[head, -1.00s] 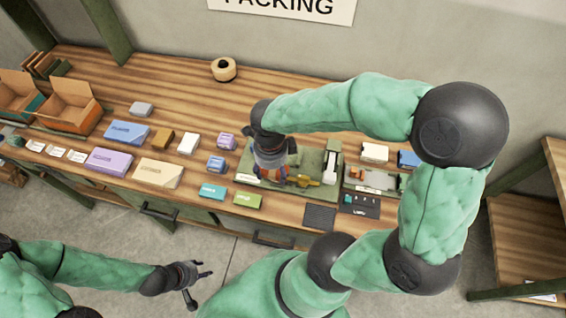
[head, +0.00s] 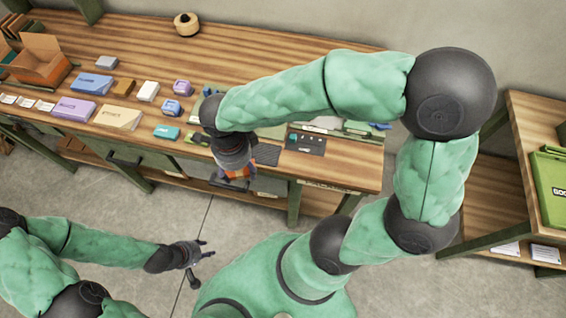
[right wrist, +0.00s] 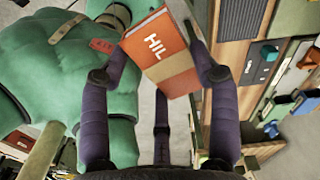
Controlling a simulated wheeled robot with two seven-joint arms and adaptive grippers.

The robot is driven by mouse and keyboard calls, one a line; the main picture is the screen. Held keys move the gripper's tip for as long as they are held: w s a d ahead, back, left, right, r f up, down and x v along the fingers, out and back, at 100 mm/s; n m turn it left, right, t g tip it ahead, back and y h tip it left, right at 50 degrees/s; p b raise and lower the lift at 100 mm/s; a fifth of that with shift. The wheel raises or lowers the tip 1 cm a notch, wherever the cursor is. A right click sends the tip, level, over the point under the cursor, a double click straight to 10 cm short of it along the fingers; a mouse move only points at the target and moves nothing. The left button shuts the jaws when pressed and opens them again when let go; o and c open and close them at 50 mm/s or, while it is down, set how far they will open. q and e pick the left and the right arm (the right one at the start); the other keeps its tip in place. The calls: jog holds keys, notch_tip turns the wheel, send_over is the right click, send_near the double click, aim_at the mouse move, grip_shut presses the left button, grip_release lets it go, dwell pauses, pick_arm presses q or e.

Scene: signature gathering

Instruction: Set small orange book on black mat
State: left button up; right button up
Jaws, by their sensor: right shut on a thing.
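A small orange book (right wrist: 160,48) with white letters "HIL" is held between the fingers of my right gripper (right wrist: 166,72). In the head view, my right gripper (head: 234,172) is just in front of the table's front edge, and only orange bits of the book show around it. The black mat (head: 267,154) lies near the front edge, just right of my right gripper, partly hidden by it. The book is off the mat. My left gripper (head: 198,252) is open and empty over the floor, well away from the table.
A dark board (head: 305,142) with small parts lies right of the mat. Several coloured boxes, including a teal one (head: 166,132), stand left of my right arm. A shelf (head: 500,185) stands at the right. My right arm hides part of the tabletop.

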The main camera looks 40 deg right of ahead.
jog(key=shift+d+f, duration=0.2)
jog(key=shift+d, duration=0.05)
jog(key=w+d+f+b, duration=0.2)
jog(key=w+d+f, duration=0.2)
jog(key=d, duration=0.3)
send_over(266, 157)
jog(key=f, duration=0.4)
jog(key=shift+s+a+f+b, duration=0.1)
jog(key=shift+a+f+b, duration=0.2)
jog(key=shift+a+b, duration=0.05)
jog(key=shift+d+f, duration=0.2)
jog(key=shift+f, duration=0.2)
jog(key=shift+w+d+f+b, duration=0.1)
jog(key=shift+f+b, duration=0.15)
jog(key=shift+f, duration=0.6)
jog(key=shift+w+d+f+b, duration=0.1)
jog(key=shift+f+b, duration=0.15)
jog(key=shift+f, duration=0.55)
